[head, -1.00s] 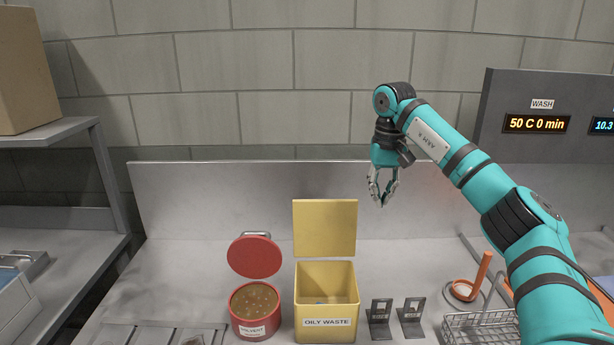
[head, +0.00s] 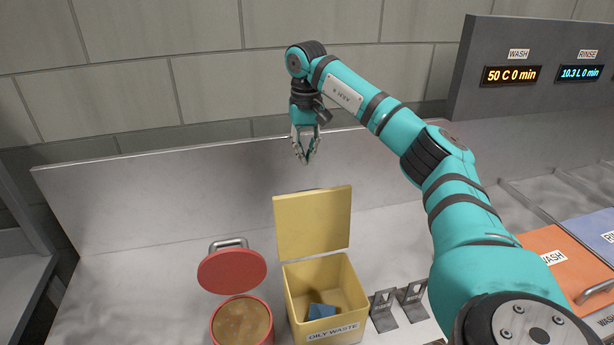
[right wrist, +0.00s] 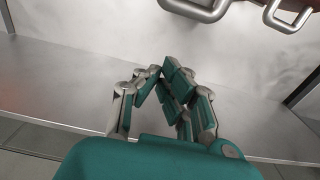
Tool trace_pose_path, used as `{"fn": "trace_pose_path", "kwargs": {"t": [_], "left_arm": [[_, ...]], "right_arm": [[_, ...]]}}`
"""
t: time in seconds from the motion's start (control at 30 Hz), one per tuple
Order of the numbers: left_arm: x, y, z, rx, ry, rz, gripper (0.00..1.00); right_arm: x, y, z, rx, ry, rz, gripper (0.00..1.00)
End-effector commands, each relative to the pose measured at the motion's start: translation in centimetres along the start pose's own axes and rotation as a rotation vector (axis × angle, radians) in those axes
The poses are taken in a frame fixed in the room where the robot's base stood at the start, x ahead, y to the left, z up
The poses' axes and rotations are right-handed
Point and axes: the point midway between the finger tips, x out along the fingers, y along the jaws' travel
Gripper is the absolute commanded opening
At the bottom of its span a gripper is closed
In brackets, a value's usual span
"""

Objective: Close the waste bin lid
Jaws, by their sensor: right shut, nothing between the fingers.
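The yellow bin labelled OILY WASTE (head: 297,305) stands on the metal counter with its mouth open. Its yellow lid (head: 312,222) stands up at the bin's back edge, leaning slightly back. A blue item (head: 321,311) lies inside the bin. My right gripper (head: 306,158) is in the air above the lid's top edge in the head view, apart from it and pointing down. Its fingers are shut with nothing between them; they also show in the right wrist view (right wrist: 160,78). The lid cannot be made out in the right wrist view. My left gripper is not in view.
A red can (head: 214,325) with its round red lid (head: 232,271) raised stands left of the bin. Two grey brackets (head: 383,312) stand close on the right. The metal back panel (head: 150,205) rises behind. Wash units are at the right.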

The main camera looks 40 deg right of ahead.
Motion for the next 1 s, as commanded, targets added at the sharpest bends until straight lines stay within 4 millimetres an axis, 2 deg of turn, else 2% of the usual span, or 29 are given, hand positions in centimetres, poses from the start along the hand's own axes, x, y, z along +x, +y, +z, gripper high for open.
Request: {"fn": "trace_pose_path", "kwargs": {"t": [0.3,0.37,0.6,1.0], "left_arm": [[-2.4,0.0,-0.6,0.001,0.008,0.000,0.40],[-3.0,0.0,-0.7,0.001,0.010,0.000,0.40],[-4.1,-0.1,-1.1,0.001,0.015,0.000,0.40],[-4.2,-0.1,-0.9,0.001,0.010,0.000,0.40]], "right_arm": [[6.8,0.1,0.1,0.000,-0.006,0.003,0.00],[6.0,0.0,1.0,-0.003,0.000,0.000,0.00],[5.4,0.0,3.2,-0.001,0.001,-0.001,0.00],[5.4,-0.1,3.8,0.000,0.000,-0.001,0.00]]}}
